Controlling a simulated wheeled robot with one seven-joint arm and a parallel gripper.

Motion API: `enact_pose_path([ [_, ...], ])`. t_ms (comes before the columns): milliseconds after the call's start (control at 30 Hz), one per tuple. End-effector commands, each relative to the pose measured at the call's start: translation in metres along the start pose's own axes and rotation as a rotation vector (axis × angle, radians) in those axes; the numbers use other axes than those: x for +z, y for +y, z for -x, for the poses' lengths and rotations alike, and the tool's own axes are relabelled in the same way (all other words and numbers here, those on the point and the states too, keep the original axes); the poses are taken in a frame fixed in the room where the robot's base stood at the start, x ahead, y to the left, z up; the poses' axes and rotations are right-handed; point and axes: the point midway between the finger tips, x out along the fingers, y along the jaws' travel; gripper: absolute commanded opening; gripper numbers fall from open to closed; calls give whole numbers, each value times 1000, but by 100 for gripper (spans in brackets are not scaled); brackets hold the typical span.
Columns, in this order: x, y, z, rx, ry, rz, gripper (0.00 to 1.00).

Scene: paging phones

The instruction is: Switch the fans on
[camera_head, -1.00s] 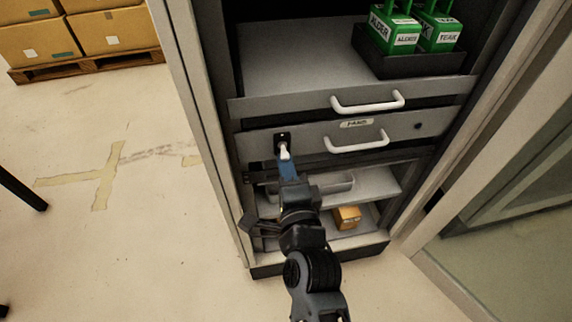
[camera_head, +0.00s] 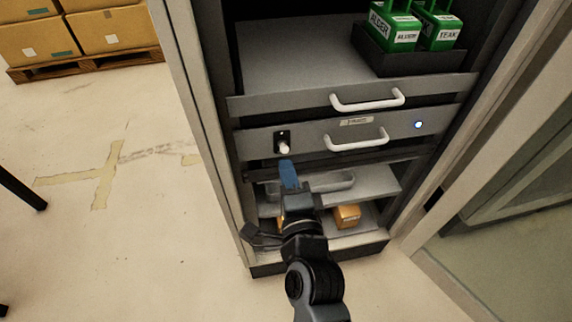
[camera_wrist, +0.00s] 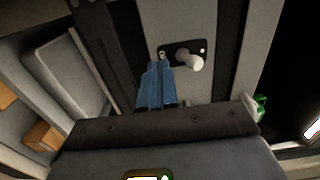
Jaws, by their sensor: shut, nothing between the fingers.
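The fans panel (camera_head: 305,142) is a grey drawer front with a small label (camera_head: 356,121), too blurred to read surely, and a white handle. At its left end is a black switch plate with a white toggle lever (camera_head: 284,146). A small light (camera_head: 418,125) at the panel's right end glows blue-white. My gripper (camera_head: 287,162), with blue fingers, is shut and empty just below the lever, apart from it. In the wrist view the lever (camera_wrist: 190,62) sticks out to the right of my shut fingertips (camera_wrist: 160,66).
Above is another grey drawer front with a white handle (camera_head: 367,99). Green labelled blocks (camera_head: 395,30) sit in a black tray on the shelf over it. Below are an open grey tray and an orange box (camera_head: 346,216). The cabinet's left frame stands close beside my arm.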

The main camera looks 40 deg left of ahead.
Motion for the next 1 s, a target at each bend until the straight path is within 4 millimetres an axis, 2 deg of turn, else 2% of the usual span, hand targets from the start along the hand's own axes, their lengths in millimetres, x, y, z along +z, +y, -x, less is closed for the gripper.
enact_pose_path([
  [600,0,1,56,1,1,0,0],
  [1000,0,0,64,0,0,-1,0],
])
